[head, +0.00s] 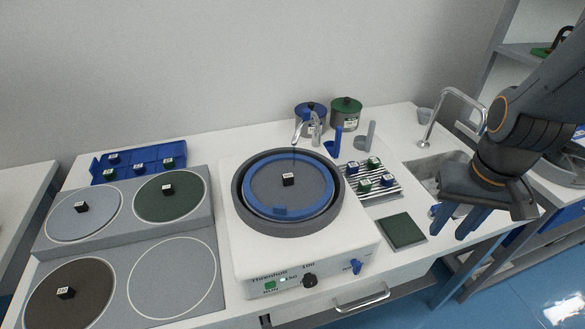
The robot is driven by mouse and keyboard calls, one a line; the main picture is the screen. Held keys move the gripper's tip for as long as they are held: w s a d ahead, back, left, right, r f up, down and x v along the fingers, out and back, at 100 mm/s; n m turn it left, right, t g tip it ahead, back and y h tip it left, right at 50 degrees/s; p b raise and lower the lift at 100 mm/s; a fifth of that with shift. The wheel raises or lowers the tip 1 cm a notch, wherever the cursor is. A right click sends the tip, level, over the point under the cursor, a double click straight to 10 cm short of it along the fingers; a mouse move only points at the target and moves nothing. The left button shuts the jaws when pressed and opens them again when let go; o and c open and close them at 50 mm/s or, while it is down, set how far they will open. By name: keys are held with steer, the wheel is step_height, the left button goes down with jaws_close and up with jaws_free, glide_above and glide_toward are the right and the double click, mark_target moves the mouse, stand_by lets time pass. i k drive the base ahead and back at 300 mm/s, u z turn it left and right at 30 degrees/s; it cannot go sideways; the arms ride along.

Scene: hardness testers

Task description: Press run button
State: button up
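The polishing machine (240,255) is a white box on the bench with a round grey bowl, a blue ring and a grey disc on top. A small green button (270,286), labelled as RUN in small blurred letters, is on its front panel. A lit spot sits just right of it, then a black knob (309,281) and a blue switch (356,267). My gripper (457,221) hangs at the right, near the bench's front edge by the sink. Its blue fingers point down and look apart and empty. It is well to the right of the button and touches nothing visible.
A curved faucet (303,124) stands behind the bowl. Grinding plates (171,277) lie at left, with a blue tray (140,160) behind. A striped rack (372,187) and a green pad (400,231) sit between machine and gripper. A drawer handle (362,303) juts out in front.

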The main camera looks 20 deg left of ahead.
mark_target(271, 285)
steer(key=u, duration=1.3)
